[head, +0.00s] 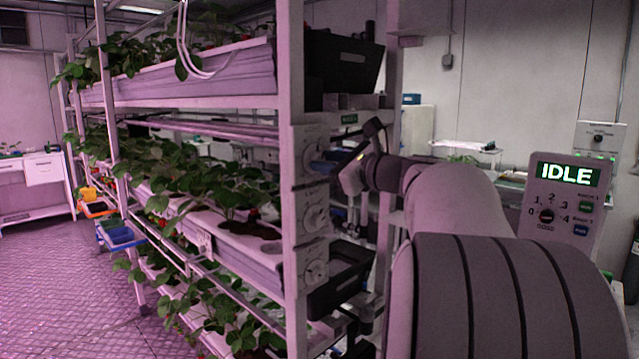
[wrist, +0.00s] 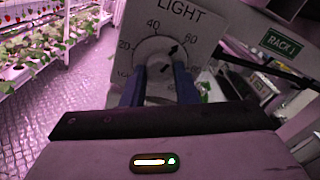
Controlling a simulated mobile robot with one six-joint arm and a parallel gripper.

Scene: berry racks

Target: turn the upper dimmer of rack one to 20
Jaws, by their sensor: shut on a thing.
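The upper dimmer is a pale panel (head: 312,138) at the top of a column of dial panels on the rack's end post. In the wrist view the panel (wrist: 181,22) reads LIGHT, with 20 at left, 40 at the top and what looks like 60 at upper right. Its round knob (wrist: 152,49) has a dark pointer mark aimed at the upper right, towards that 60. My gripper (wrist: 159,88) has its two blue fingers on either side of the knob, shut on it. The fingers hide the knob's lower part. In the head view my arm reaches the panel from the right.
A green RACK 1 label (wrist: 282,44) is on the rack, right of the dial. Two more dial panels (head: 314,211) (head: 314,265) sit below. Black bins (head: 340,280) are behind the post. A control box (head: 566,205) showing IDLE stands right. Open floor (head: 60,280) lies left.

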